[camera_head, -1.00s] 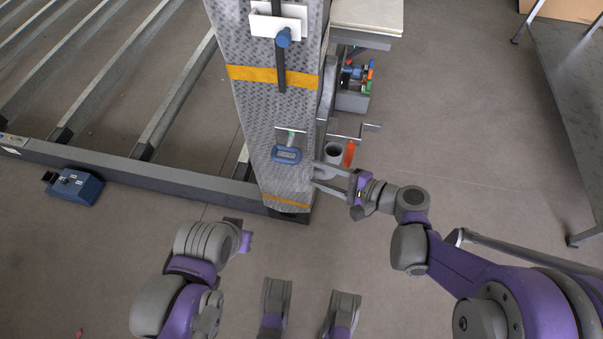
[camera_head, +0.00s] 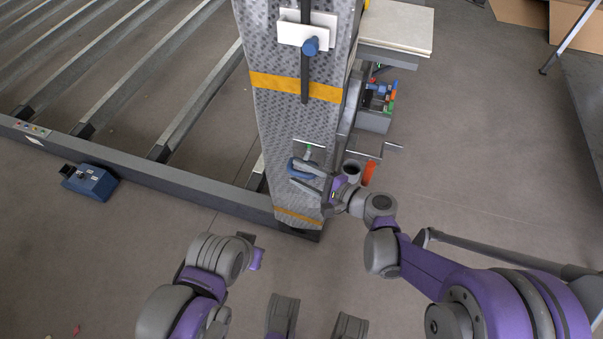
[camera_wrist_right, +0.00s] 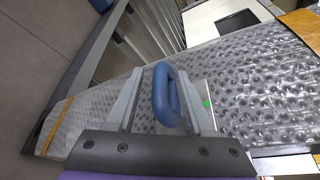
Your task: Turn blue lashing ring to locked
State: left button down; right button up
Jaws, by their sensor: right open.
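The blue lashing ring (camera_head: 302,169) is on the grey patterned post, below a small plate with a green mark (camera_head: 309,149). In the right wrist view the ring (camera_wrist_right: 166,95) stands out between the two fingers. My right gripper (camera_head: 308,178) is open, with its fingers on either side of the ring; contact cannot be told. It also shows in the right wrist view (camera_wrist_right: 160,105). My left arm is low at the left, its gripper (camera_head: 250,250) partly hidden and its jaws unclear.
The post (camera_head: 290,120) has orange bands and a blue knob (camera_head: 310,46) on a white plate higher up. An orange cylinder (camera_head: 369,173) and a grey cup (camera_head: 350,168) are close to the right of my right gripper. A blue box (camera_head: 90,182) lies on the floor at left.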

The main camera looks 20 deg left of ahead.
grip_shut()
jog(key=shift+r, duration=0.1)
dwell(0.4)
